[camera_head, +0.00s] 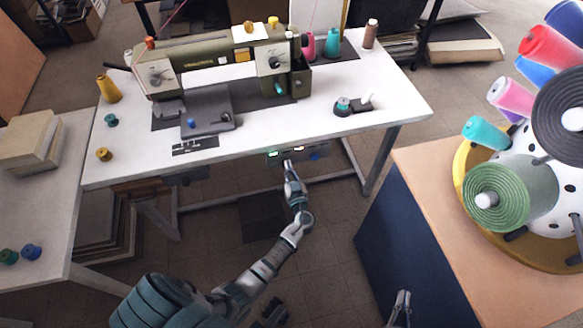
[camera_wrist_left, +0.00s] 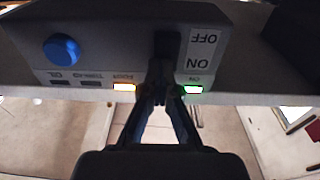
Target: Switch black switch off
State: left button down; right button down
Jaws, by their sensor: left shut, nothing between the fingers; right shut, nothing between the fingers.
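The black switch (camera_wrist_left: 167,44) sits in a grey control box (camera_wrist_left: 110,35) under the table's front edge, beside upside-down OFF and ON labels. In the left wrist view, a green lamp (camera_wrist_left: 193,89) and an orange lamp (camera_wrist_left: 124,87) are lit. My left gripper (camera_wrist_left: 160,72) is shut and empty, its tips at the ON end of the switch and hiding part of it. I cannot tell whether they touch it. In the head view my left gripper (camera_head: 287,164) is just below the box (camera_head: 321,150). My right gripper (camera_head: 403,296) is shut and empty at the bottom.
A blue knob (camera_wrist_left: 61,50) is on the same box. A sewing machine (camera_head: 205,62) and thread spools stand on the white table (camera_head: 330,110). A cabinet (camera_head: 400,215) with a spool rack stands at the right. A table leg (camera_head: 382,160) is right of the box.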

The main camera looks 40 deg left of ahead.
pick_arm(q)
jog(key=shift+a, duration=0.55)
jog(key=shift+r, duration=0.1)
pick_arm(e)
jog(key=shift+d+f, duration=0.1)
jog(key=shift+d, duration=0.2)
pick_arm(q)
jog(key=c, duration=1)
grip_release()
jog(key=shift+o, duration=0.4)
jog(key=shift+w+a+f, duration=0.1)
jog(key=shift+a+f, duration=0.2)
jog(key=r+v, duration=0.1)
jog(key=v, duration=1.1)
jog(key=shift+d+f, duration=0.45)
jog(key=shift+d, duration=0.15)
pick_arm(e)
jog(key=shift+w+a, duration=0.1)
jog(key=shift+a, duration=0.3)
pick_arm(q)
jog(key=shift+a, duration=0.15)
pick_arm(e)
jog(key=shift+a, duration=0.15)
